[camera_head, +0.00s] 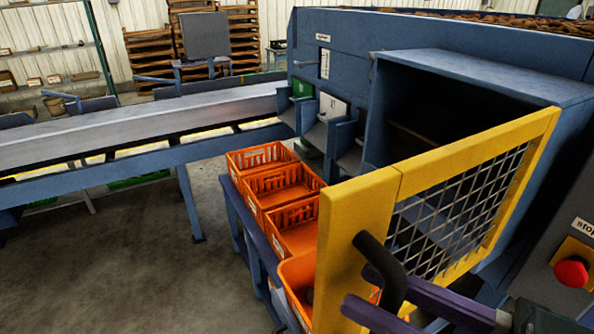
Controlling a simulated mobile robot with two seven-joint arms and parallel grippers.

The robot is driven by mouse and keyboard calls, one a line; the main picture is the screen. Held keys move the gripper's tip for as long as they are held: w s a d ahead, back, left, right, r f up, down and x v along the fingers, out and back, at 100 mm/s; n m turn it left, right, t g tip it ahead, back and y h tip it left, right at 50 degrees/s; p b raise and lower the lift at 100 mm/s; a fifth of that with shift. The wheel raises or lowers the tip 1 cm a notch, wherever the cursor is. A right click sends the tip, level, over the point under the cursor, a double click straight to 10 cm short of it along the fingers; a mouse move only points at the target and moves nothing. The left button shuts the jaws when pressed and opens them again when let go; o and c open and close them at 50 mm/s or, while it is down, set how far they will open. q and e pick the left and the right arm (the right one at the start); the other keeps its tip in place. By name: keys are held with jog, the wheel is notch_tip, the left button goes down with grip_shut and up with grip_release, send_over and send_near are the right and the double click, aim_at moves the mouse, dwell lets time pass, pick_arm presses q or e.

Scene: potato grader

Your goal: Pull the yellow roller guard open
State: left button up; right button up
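The yellow roller guard (350,220) is a yellow frame with a wire mesh panel (470,205). It stands swung out at an angle from the dark opening of the blue housing, with its right end near the housing's right side. A bent black handle (372,250) sits on its near left face. My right gripper (370,290), with purple fingers, comes in from the lower right. Its fingers lie on both sides of the handle's lower part and look shut on it. My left gripper is not in view.
Several orange crates (255,157) stand on a blue stand just left of and below the guard. A red stop button (571,272) is on the panel at the right. A conveyor (140,125) runs across the left. Floor (130,260) at lower left is clear.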

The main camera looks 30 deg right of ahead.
jog(key=shift+s+d, duration=0.1)
jog(key=b+v, duration=0.2)
jog(key=v, duration=0.7)
jog(key=shift+s+d, duration=0.15)
jog(key=shift+s, duration=0.15)
